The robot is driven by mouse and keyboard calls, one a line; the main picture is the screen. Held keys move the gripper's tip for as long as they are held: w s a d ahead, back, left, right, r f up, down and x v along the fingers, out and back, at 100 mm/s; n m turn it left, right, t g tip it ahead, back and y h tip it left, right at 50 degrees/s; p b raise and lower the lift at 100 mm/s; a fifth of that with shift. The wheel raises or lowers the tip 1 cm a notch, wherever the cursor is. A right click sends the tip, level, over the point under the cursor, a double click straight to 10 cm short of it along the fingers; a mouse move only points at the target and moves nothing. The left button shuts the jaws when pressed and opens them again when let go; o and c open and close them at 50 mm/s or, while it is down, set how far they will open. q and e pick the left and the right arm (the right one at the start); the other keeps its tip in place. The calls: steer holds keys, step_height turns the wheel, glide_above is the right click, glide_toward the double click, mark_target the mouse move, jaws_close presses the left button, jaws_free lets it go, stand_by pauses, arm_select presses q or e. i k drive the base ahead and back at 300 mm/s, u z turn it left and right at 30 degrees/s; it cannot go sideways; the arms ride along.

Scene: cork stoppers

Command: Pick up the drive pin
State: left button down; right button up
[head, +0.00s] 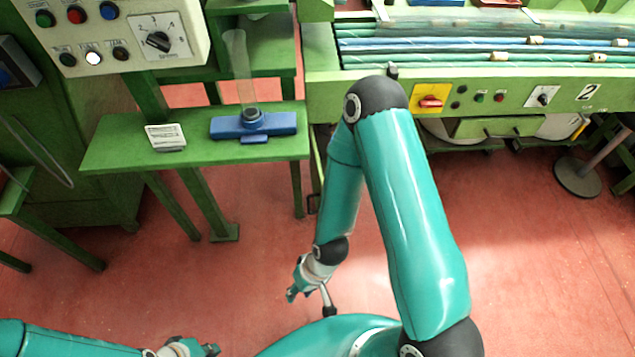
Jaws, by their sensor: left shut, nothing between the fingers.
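I cannot pick out the drive pin for certain. My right gripper (308,292) hangs low over the red floor, below the middle of the picture. A short light-grey piece with a dark end (328,302) sticks down at its right side. I cannot tell whether it is a finger or a held thing. My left gripper (210,350) is at the bottom edge, left of the right one, shut and empty. A blue holder (280,123) with a dark ring and a clear upright tube (238,65) stands on the green side table (115,150).
A white label card (165,137) lies left of the blue holder. A control box (110,35) hangs at the top left. A green machine (450,90) with long tubes runs along the upper right, partly behind my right arm. Open red floor (540,250) lies at right.

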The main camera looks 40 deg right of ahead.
mark_target(393, 73)
steer(key=u, duration=0.15)
steer(key=k, duration=0.3)
steer(key=u, duration=0.5)
steer(key=i, duration=1.05)
steer(key=z, duration=2.15)
steer(key=k, duration=0.9)
steer(key=z, duration=0.1)
steer(key=i, duration=0.55)
